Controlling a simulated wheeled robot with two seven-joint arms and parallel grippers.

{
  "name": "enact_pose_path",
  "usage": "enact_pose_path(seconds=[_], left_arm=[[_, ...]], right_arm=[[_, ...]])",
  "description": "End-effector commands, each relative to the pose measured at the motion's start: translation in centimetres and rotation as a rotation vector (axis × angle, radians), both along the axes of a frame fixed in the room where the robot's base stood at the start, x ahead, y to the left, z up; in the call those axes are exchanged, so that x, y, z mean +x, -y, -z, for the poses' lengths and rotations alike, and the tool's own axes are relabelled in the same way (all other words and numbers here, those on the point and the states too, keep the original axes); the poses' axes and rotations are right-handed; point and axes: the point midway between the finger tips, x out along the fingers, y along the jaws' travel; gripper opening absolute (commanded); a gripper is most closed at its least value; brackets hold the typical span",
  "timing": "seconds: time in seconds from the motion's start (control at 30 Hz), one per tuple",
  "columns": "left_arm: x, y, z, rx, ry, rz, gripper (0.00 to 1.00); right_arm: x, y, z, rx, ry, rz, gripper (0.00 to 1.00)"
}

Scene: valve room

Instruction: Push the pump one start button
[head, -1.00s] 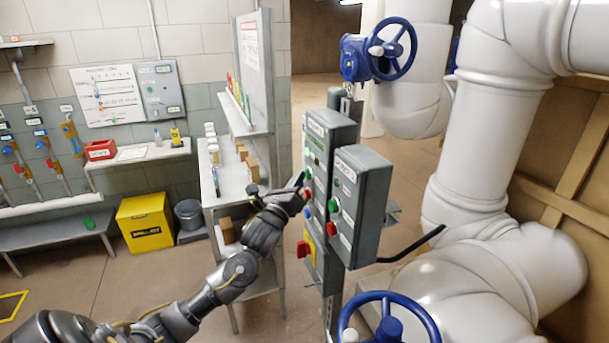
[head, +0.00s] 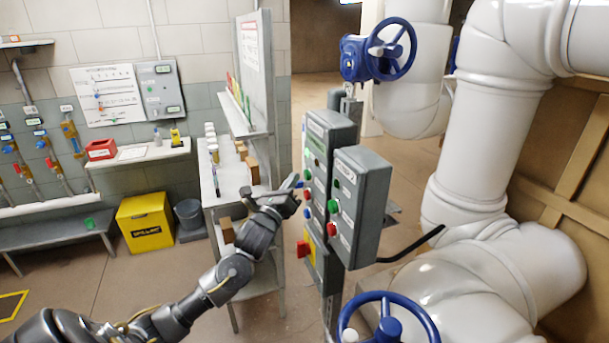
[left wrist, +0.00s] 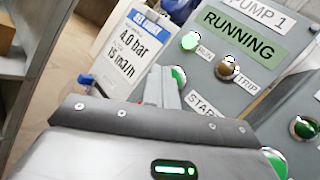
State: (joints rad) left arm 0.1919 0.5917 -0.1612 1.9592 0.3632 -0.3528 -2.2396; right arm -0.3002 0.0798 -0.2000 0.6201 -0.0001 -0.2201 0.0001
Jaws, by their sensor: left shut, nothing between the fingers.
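The pump one panel (left wrist: 226,90) is grey and fills much of the left wrist view. It carries a "PUMP 1" label, a green "RUNNING" sign (left wrist: 238,34), a lit green RUN lamp (left wrist: 190,41) and a darker TRIP lamp (left wrist: 228,68). A green round button (left wrist: 179,74) beside the START label (left wrist: 203,106) is partly hidden behind my fingers. My left gripper (head: 293,182) is shut and empty, its tips just left of the panel face; it also shows in the left wrist view (left wrist: 166,84). I cannot tell whether the tips touch the button. My right gripper is out of view.
A second grey control box (head: 362,200) with coloured buttons stands right beside the panel. A blue handwheel (head: 388,320) is below it, another (head: 393,50) above. White pipes (head: 490,150) fill the right. A shelf unit (head: 232,185) stands behind my gripper.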

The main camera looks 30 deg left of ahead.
Motion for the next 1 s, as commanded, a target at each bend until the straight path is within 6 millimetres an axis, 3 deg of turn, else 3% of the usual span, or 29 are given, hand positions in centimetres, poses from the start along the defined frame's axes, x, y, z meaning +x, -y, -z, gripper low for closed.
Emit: enact_pose_path(seconds=[0.17, 0.7, 1.0], left_arm=[[-0.1, -0.1, 0.0, 0.000, 0.000, 0.000, 0.00], [-3.9, -2.7, 0.0, 0.001, -0.001, 0.000, 0.00], [-4.1, -2.8, 0.0, -0.001, 0.001, 0.001, 0.00]], right_arm=[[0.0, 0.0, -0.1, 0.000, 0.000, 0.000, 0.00], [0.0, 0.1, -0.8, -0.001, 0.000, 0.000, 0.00], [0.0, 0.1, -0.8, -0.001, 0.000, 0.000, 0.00]])
